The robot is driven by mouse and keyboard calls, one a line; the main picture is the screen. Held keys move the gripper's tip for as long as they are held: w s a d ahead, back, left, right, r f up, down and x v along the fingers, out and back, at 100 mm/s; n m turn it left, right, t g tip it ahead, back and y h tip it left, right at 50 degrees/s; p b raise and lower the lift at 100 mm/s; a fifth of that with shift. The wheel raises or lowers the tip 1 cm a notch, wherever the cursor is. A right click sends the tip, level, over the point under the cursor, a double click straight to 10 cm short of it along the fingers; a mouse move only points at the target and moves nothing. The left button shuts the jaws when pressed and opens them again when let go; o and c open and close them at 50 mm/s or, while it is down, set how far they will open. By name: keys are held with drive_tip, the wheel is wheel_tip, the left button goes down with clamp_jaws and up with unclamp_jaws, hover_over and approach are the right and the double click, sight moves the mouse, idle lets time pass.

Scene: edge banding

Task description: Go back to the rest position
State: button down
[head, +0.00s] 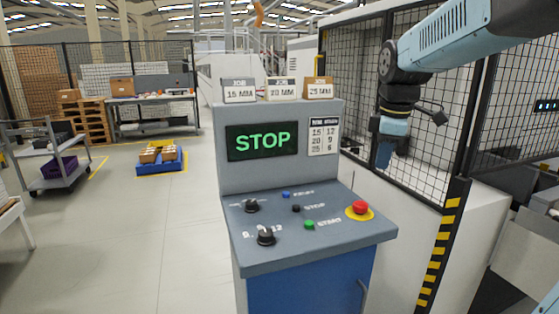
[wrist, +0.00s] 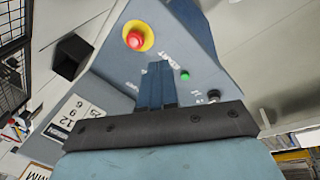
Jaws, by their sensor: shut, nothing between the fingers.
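My gripper (head: 384,154) hangs from the blue arm at the right of the head view, pointing down, to the right of the control console (head: 300,248) and above its desk. In the wrist view my gripper (wrist: 157,68) has its two blue fingers together with nothing between them. Beyond the fingers are the console's red emergency button (wrist: 134,38) on its yellow ring and a green button (wrist: 185,75). The console's screen (head: 262,140) reads STOP in green. No contact between gripper and console shows.
A mesh fence with a yellow-black striped post (head: 440,245) stands right of the console, close to my arm. Job cards (head: 281,89) stand on top of the console. Left are a grey trolley (head: 58,160), a blue pallet (head: 160,166) and a workbench (head: 150,100). The floor between is clear.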

drive_tip(key=s+f+m+t, duration=0.1)
drive_tip(key=s+f+m, duration=0.1)
drive_tip(key=s+m, duration=0.5)
drive_tip(key=s+f+m+t, duration=0.2)
drive_tip(key=s+m, duration=0.5)
drive_tip(key=s, duration=0.3)
drive_tip(key=shift+s+a+f, duration=0.15)
drive_tip(key=shift+a+f, duration=0.05)
drive_tip(key=shift+f, duration=0.05)
drive_tip(key=c, duration=1.8)
unclamp_jaws()
drive_tip(key=shift+c, duration=0.2)
